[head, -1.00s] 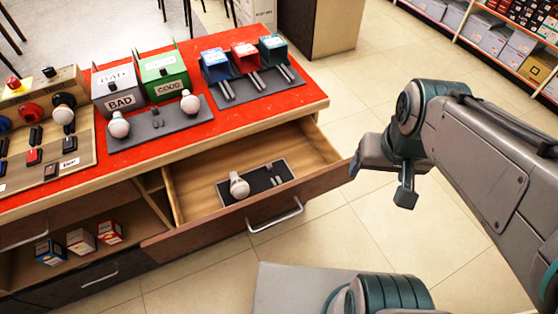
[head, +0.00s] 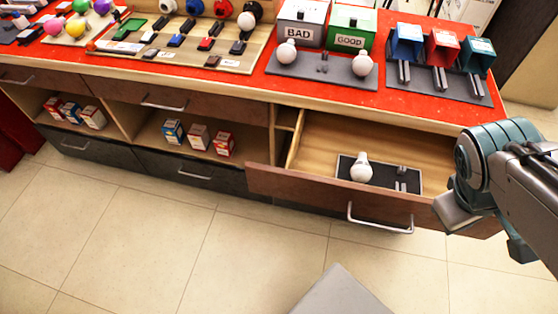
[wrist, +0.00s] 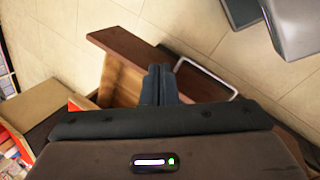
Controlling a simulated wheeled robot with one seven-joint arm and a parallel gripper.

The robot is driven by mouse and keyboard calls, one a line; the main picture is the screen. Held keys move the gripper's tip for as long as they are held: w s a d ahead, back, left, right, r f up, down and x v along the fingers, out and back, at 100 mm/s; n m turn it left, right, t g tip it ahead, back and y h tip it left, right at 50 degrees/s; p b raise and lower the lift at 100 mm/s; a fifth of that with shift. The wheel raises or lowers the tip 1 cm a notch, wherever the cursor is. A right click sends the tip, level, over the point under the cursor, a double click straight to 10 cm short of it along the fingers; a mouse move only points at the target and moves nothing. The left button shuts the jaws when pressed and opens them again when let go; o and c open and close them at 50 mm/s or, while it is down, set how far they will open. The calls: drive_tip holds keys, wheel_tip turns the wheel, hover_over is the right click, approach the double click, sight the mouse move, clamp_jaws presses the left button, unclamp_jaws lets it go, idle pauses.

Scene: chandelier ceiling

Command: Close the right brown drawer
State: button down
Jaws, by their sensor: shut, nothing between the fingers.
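The right brown drawer (head: 300,188) stands pulled out under the red-topped counter, its silver handle (head: 380,225) on the front. Inside it lies a dark tray (head: 345,163) with a white bulb (head: 361,168). In the head view my wrist overlaps the drawer front's right end, and my fingertips cannot be made out. In the wrist view my gripper (wrist: 159,72) is shut and empty. Its fingers overlap the brown drawer front (wrist: 125,48) in the picture, with the handle (wrist: 212,82) to their right. I cannot tell whether they touch it.
The red counter top (head: 395,105) holds BAD (head: 300,38) and GOOD (head: 349,42) boxes, coloured bins (head: 443,50) and a switch board (head: 185,62). Another brown drawer (head: 150,97) at left is shut. Small cartons (head: 198,137) sit on the open shelf. Tiled floor (head: 150,230) in front is clear.

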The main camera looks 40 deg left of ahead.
drive_tip(key=s+a+f+n+t+b, duration=0.25)
drive_tip(key=a+f+n+b, duration=0.4)
drive_tip(key=a+n, duration=0.4)
drive_tip(key=n+t+y+b, duration=0.5)
drive_tip(key=n+y+b, duration=0.6)
drive_tip(key=n, duration=0.9)
approach(258, 184)
drive_tip(key=shift+m+g+h, duration=0.25)
drive_tip(key=shift+h, duration=0.55)
drive_tip(key=b+x, duration=0.2)
drive_tip(key=b, duration=0.1)
drive_tip(key=b+x, duration=0.2)
drive_tip(key=x, duration=0.1)
drive_tip(key=shift+s+a+r+b, duration=0.15)
drive_tip(key=shift+a+b, duration=0.25)
drive_tip(key=shift+w+a+r, duration=0.1)
drive_tip(key=shift+w+a, duration=0.3)
drive_tip(key=shift+w, duration=0.2)
drive_tip(key=shift+w, duration=0.1)
